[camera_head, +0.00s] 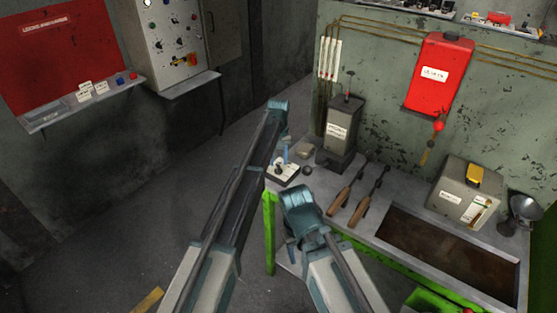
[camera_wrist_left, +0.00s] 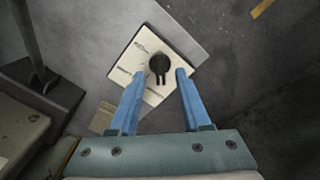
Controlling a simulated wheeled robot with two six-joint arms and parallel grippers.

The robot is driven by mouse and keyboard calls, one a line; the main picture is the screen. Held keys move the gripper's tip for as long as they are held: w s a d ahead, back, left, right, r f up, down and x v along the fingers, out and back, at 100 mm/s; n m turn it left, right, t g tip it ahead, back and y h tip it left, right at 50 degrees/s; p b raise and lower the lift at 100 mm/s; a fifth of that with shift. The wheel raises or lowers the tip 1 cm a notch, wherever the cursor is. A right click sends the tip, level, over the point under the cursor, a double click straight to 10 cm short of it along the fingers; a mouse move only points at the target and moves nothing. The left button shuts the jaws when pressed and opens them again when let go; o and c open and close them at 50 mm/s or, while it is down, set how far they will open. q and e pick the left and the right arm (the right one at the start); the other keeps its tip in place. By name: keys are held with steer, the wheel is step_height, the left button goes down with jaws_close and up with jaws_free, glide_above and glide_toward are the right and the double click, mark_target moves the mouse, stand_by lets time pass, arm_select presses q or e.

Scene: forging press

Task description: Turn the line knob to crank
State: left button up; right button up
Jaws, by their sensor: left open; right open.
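The line knob (camera_wrist_left: 159,66) is a round black knob with a pointer, on a square white plate with small printed labels. The plate (camera_head: 282,172) sits at the left end of the grey workbench in the head view. My left gripper (camera_head: 284,157) hangs just above the plate, its blue fingers pointing down. In the left wrist view, the open fingers (camera_wrist_left: 160,74) appear on either side of the knob; contact cannot be made out. My right gripper (camera_head: 292,245) is lower, by the bench's front left edge, with its fingers mostly hidden by my arm.
A grey box with a lever (camera_head: 340,128) stands right of the plate. Two wooden-handled tools (camera_head: 352,193) lie on the bench (camera_head: 315,186). A red wall box (camera_head: 440,72), a grey labelled box (camera_head: 463,190) and a metal funnel (camera_head: 525,209) are farther right. Open floor lies left.

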mark_target(278, 167)
arm_select(q)
step_height(278, 167, up, 11)
steer(key=p, duration=1)
steer(key=shift+r, duration=0.15)
arm_select(e)
step_height(278, 167, up, 11)
steer(key=shift+r, duration=0.2)
steer(key=shift+f, duration=0.1)
arm_select(q)
steer(key=s+a+f+m+b, duration=0.2)
steer(key=s, duration=1.1)
steer(key=s+a+f+m+b, duration=0.1)
steer(key=s+f+m+b, duration=0.1)
steer(key=s, duration=1.1)
steer(key=s+a+f+m+y+b, duration=0.1)
steer(key=s+a+f+b, duration=0.1)
steer(key=s, duration=1.1)
steer(key=shift+s+a+f+m+b, duration=0.15)
steer(key=shift+a+f+m+b, duration=0.25)
steer(key=shift+f+b, duration=0.4)
arm_select(e)
step_height(278, 167, down, 8)
steer(key=shift+c, duration=0.2)
